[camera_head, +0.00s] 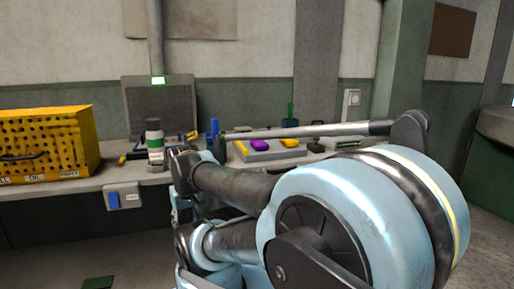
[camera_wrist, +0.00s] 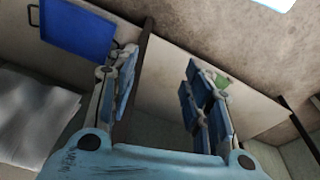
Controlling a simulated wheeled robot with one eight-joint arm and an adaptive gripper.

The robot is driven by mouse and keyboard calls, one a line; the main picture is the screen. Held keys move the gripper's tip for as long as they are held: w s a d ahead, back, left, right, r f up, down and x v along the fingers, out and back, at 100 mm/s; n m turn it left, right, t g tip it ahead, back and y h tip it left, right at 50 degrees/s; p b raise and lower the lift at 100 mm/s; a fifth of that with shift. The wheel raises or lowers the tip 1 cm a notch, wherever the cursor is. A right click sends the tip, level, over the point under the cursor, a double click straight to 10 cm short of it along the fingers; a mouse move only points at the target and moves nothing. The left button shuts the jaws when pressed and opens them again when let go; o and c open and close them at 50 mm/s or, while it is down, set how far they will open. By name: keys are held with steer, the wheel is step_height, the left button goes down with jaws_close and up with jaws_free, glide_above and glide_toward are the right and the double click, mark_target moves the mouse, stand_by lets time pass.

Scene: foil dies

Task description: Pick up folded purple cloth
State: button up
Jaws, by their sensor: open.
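The folded purple cloth (camera_head: 261,145) is a small purple shape in the head view. It lies on a pale board or tray (camera_head: 270,155) on the workbench, left of a yellow item (camera_head: 289,142). My gripper (camera_wrist: 160,88) shows in the wrist view with its two blue-padded fingers wide apart and nothing between them. The cloth does not show in the wrist view. In the head view my arm fills the foreground, and I cannot make out my gripper there.
A yellow perforated box (camera_head: 45,142) stands at the bench's left. A white-and-green bottle (camera_head: 155,142) stands near the bench's front edge. A green upright item (camera_head: 290,110) is behind the board. The wrist view shows a blue panel (camera_wrist: 78,28) beside a pale wall.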

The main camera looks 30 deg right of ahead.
steer(key=o, duration=1)
steer(key=w+r+t, duration=0.2)
steer(key=w+r, duration=0.4)
steer(key=w, duration=0.1)
steer(key=shift+w+d+r+m, duration=0.15)
steer(key=shift+w+d+m, duration=0.15)
steer(key=shift+w+d, duration=0.15)
steer(key=w+d+r+m+h, duration=0.1)
steer(key=w+d+r+m, duration=0.25)
steer(key=w+r, duration=0.3)
steer(key=w+d+r+m, duration=0.2)
steer(key=w+d+r, duration=0.3)
steer(key=w+r, duration=0.15)
steer(key=w+d+r+m+g, duration=0.15)
steer(key=d+r+m, duration=0.25)
steer(key=d, duration=0.4)
steer(key=w+d+r+m+g, duration=0.15)
steer(key=d+r+m, duration=0.25)
steer(key=d, duration=0.4)
steer(key=s+d+r+m+g+y, duration=0.1)
steer(key=d+r+m, duration=0.15)
steer(key=d, duration=0.55)
steer(key=s+d+r+m, duration=0.15)
steer(key=d+m, duration=0.25)
steer(key=d, duration=0.4)
steer(key=f, duration=1)
steer(key=w+f, duration=0.1)
steer(key=f, duration=0.5)
steer(key=shift+a, duration=0.25)
